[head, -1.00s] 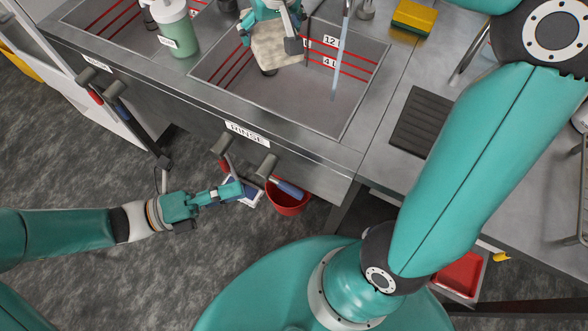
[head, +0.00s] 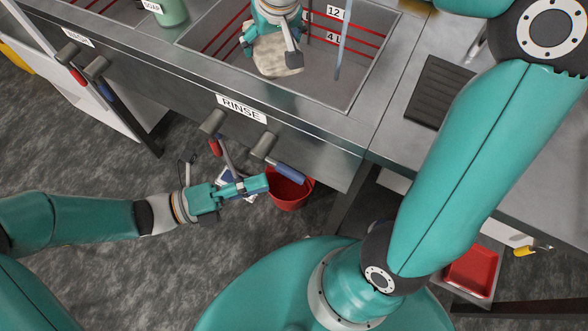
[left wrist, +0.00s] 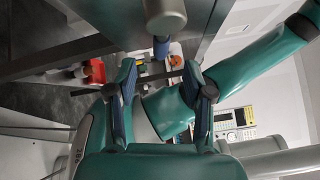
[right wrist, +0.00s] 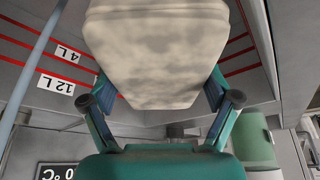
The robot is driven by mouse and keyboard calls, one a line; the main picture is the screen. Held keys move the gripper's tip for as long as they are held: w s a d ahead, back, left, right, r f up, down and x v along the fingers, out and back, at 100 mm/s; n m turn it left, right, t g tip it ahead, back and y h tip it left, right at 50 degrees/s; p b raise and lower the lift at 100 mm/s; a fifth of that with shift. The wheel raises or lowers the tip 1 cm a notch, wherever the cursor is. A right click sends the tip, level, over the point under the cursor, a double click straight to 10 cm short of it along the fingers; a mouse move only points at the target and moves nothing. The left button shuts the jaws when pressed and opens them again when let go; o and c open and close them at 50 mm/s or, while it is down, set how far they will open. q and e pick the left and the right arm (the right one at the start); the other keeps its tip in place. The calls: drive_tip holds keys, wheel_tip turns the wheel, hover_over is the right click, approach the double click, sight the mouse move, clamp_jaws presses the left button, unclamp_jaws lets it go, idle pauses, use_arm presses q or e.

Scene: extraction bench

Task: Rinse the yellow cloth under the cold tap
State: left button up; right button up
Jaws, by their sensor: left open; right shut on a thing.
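A pale, blotchy cream cloth (head: 277,56) hangs in my right gripper (head: 275,42), over the rinse basin (head: 325,92). It fills the upper middle of the right wrist view (right wrist: 160,50), with the fingers shut on its sides. A thin pale vertical streak (head: 342,50) stands to its right, apart from it; I cannot tell whether it is water. Below the RINSE label are a red-handled lever (head: 215,147) and a blue-handled lever (head: 290,172). My left gripper (head: 258,184) is open beside the blue handle, which shows ahead between its fingers in the left wrist view (left wrist: 161,46).
A red bucket (head: 288,192) stands below the levers. A second red and blue lever pair (head: 88,82) is at the left. A dark ribbed mat (head: 440,90) lies on the right counter.

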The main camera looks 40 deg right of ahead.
sight(293, 174)
use_arm(q)
drive_tip(key=x, duration=0.7)
drive_tip(key=shift+d, duration=0.15)
clamp_jaws()
